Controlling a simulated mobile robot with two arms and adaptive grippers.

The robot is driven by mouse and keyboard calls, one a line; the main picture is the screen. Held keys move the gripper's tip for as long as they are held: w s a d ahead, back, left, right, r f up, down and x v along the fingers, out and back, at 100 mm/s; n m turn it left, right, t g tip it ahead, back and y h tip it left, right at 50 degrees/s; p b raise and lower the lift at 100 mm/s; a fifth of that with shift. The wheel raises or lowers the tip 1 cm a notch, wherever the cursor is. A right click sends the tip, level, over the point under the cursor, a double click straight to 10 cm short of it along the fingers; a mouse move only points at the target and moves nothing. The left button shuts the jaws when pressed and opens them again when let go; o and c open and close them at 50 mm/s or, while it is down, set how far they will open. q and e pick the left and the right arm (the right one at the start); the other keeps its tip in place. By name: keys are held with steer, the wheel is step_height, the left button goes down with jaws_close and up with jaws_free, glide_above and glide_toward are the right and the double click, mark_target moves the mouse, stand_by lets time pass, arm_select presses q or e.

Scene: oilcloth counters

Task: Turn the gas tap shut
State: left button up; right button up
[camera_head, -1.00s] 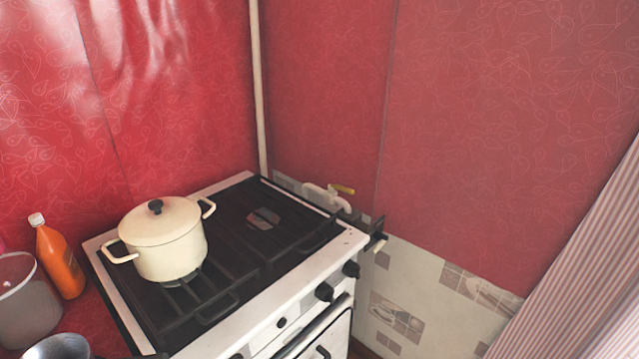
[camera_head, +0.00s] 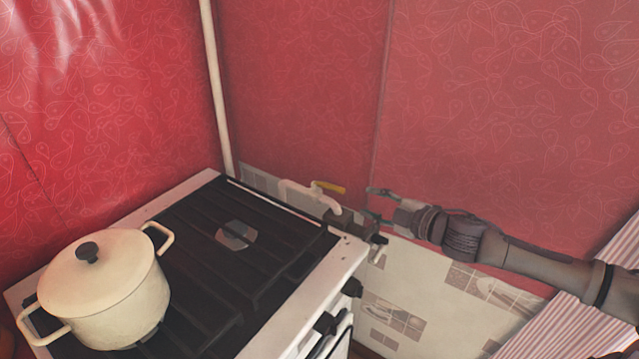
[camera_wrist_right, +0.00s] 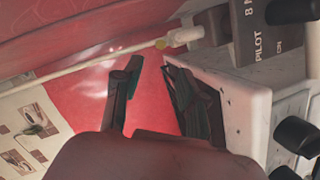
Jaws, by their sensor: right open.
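The gas tap's yellow lever (camera_head: 328,187) sits on a pale pipe (camera_head: 300,194) at the wall behind the stove's back right corner. The lever lies roughly level, pointing right. My right gripper (camera_head: 372,203) comes in from the right with its fingers apart and empty. Its fingertips are to the right of the lever, with a gap between. In the right wrist view the open fingers (camera_wrist_right: 155,85) show with the red wall between them, and a small yellowish part (camera_wrist_right: 172,40) on the pale pipe lies beyond them. My left gripper is not in view.
The white stove (camera_head: 300,312) with dark grates fills the lower middle. A cream lidded pot (camera_head: 105,290) stands on its left side. A grey box with lettering (camera_wrist_right: 262,35) is near the stove in the wrist view. A striped curtain (camera_head: 540,330) hangs at lower right.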

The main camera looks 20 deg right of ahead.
mark_target(328, 186)
steer(key=shift+w+r, duration=0.1)
steer(key=shift+w, duration=0.2)
steer(key=p+x, duration=0.2)
steer(key=x, duration=0.9)
steer(key=shift+w+p, duration=0.15)
steer(key=shift+p, duration=0.15)
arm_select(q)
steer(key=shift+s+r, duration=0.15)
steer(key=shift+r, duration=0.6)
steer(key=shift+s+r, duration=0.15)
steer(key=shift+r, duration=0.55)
arm_select(e)
steer(key=shift+w+a+f, duration=0.3)
steer(key=shift+w+f, duration=0.1)
steer(key=shift+w, duration=0.2)
jaws_close()
